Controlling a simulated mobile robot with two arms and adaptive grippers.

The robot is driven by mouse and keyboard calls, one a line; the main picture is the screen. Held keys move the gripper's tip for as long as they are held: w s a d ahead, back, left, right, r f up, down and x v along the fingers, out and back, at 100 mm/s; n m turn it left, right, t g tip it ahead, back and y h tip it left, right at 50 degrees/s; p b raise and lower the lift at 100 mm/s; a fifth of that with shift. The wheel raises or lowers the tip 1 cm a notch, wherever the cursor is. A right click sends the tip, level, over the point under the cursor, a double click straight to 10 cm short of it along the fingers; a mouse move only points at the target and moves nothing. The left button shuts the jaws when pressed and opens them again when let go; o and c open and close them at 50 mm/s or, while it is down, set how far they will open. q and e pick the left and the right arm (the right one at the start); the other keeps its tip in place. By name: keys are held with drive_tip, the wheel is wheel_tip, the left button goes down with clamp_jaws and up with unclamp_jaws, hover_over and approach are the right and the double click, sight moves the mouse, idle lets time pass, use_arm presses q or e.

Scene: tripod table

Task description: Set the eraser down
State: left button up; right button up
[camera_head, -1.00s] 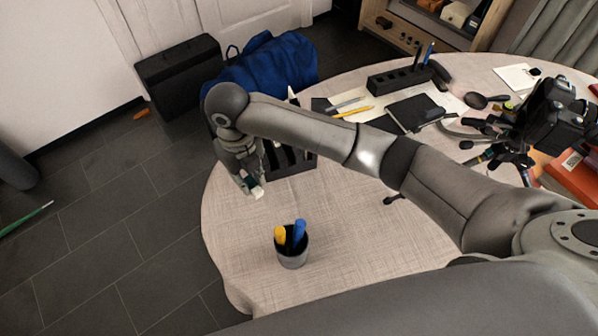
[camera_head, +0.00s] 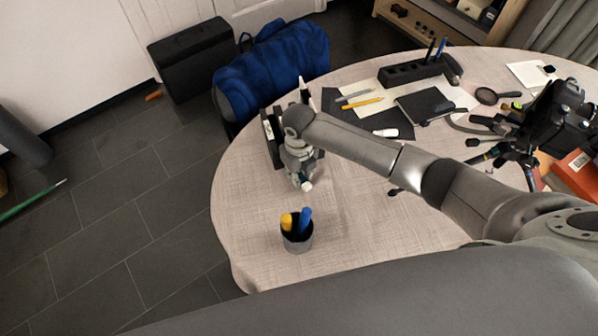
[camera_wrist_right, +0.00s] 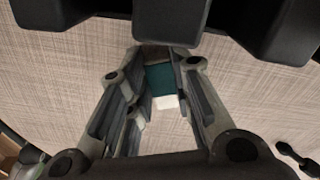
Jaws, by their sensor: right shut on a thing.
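My right gripper (camera_head: 302,182) is over the left part of the table, pointing down, between the black tray and the pen cup. It is shut on the eraser (camera_head: 307,186), of which only a small white and green end shows. In the right wrist view the gripper's fingers (camera_wrist_right: 162,82) hold the eraser (camera_wrist_right: 160,78), with its teal part between them and its white end toward the camera's lower side. I cannot tell whether the eraser touches the table (camera_head: 350,225). My left gripper is not in view.
The black compartment tray (camera_head: 268,134) is partly hidden behind my right arm. A tripod (camera_head: 520,145) is at the right. The tabletop right of the cup is clear.

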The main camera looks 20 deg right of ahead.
drive_tip(key=o, duration=0.9)
drive_tip(key=shift+f, duration=0.1)
wheel_tip(320, 180, up, 12)
drive_tip(key=shift+r+b, duration=0.15)
drive_tip(key=shift+b, duration=0.2)
